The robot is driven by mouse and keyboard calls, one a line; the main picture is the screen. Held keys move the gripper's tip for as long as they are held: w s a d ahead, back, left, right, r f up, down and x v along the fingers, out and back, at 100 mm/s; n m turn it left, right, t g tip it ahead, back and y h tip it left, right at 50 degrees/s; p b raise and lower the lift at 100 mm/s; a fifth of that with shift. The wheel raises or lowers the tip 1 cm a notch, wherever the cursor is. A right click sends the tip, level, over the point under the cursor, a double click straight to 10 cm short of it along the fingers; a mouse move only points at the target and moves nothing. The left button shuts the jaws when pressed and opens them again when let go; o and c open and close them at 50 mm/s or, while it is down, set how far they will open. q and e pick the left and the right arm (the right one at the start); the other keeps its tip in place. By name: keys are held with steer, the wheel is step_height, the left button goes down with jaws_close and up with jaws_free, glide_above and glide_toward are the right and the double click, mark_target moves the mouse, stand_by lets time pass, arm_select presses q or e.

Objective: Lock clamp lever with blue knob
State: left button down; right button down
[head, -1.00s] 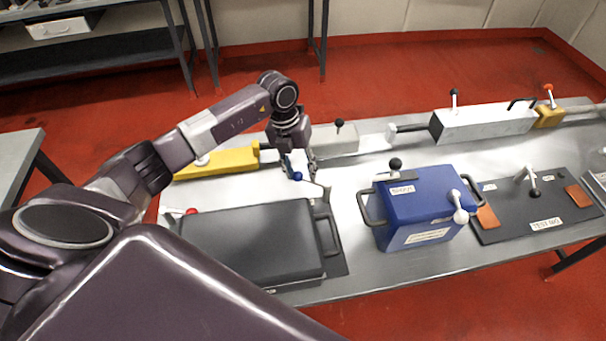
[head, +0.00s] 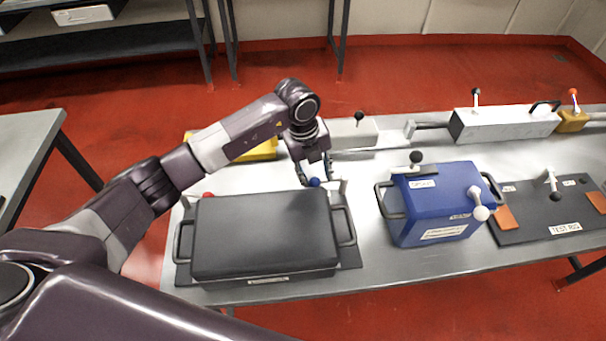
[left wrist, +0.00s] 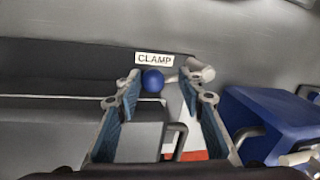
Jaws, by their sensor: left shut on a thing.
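A dark grey battery box (head: 262,235) sits on the table's front left. At its back right corner is a clamp lever with a blue knob (head: 315,183) and a light pivot (head: 343,186). My left gripper (head: 316,179) reaches down from behind the box, with its fingers around the blue knob. In the left wrist view, the knob (left wrist: 153,81) lies between the finger pads of the gripper (left wrist: 159,80), nearer the left finger. A CLAMP label (left wrist: 154,59) is just beyond it. The fingers partly hide the lever. My right gripper is out of view.
A red knob (head: 208,195) is at the box's back left. A blue box (head: 437,222) with handles and a TEST RIG board (head: 520,222) stand to the right. A yellow part (head: 262,151) and a grey block (head: 362,133) stand behind my gripper.

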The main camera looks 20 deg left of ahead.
arm_select(q)
steer(key=shift+s+d+f, duration=0.25)
steer(key=shift+s+f, duration=0.05)
steer(key=shift+f, duration=0.05)
steer(key=c, duration=1.7)
jaws_free()
steer(key=o, duration=0.5)
steer(key=shift+w+d+f, duration=0.1)
steer(key=shift+w+d, duration=0.1)
steer(key=shift+w, duration=0.15)
steer(key=shift+o, duration=0.2)
steer(key=shift+a+r, duration=0.3)
steer(key=shift+r, duration=0.4)
step_height(320, 180, up, 11)
steer(key=s+a, duration=0.1)
steer(key=shift+a+f, duration=0.2)
steer(key=shift+a, duration=0.05)
steer(key=shift+s, duration=0.1)
